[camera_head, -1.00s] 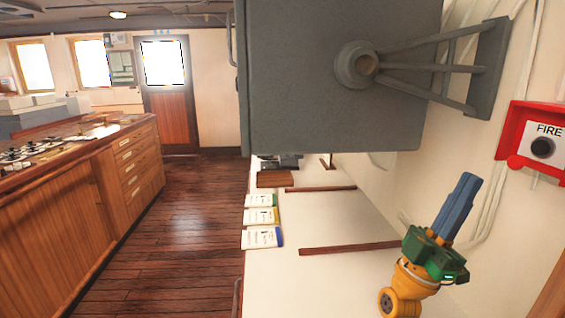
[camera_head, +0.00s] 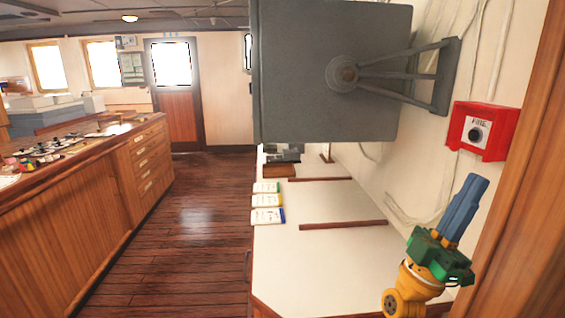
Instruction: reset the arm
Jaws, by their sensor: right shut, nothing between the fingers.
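My right gripper (camera_head: 474,186) shows at the lower right, with blue fingers pressed together and pointing up and slightly right. Its green body and my yellow wrist are below it. Nothing is held between the fingers. It is in front of the white counter and wall, below the red fire alarm box (camera_head: 483,131), and appears apart from both. My left gripper is not in view.
A large grey box (camera_head: 320,70) on a wall bracket hangs over the white counter (camera_head: 330,262). Several booklets (camera_head: 267,215) lie on the counter. A wooden frame (camera_head: 525,200) stands close on the right. A wooden cabinet (camera_head: 90,215) is at left; the floor (camera_head: 195,220) between is clear.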

